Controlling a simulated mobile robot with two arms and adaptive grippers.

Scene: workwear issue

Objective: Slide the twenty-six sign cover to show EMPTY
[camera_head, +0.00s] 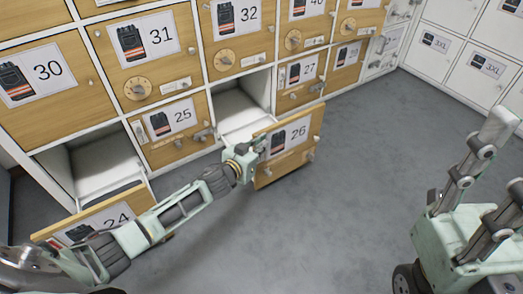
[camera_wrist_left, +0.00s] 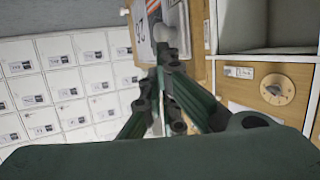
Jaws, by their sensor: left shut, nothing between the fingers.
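The door numbered 26 (camera_head: 288,145) stands swung open in front of its locker, with a label picturing a dark device. In the left wrist view, part of the 26 label (camera_wrist_left: 126,48) shows sideways beyond the fingers. My left gripper (camera_head: 253,150) is shut and empty at the door's left edge, by a small grey fitting; whether it touches cannot be told. In the left wrist view its closed fingers (camera_wrist_left: 165,62) reach toward the door and a grey handle (camera_wrist_left: 176,20). The wording of 26's sign cannot be read. My right gripper (camera_head: 492,170) is open and empty, away at the right.
The door numbered 24 (camera_head: 110,222) hangs open at the lower left, near my left arm. Locker 25 (camera_head: 174,128) is shut, between two open compartments. White 3XL lockers (camera_head: 480,66) stand at the right. The grey floor (camera_head: 335,200) is clear.

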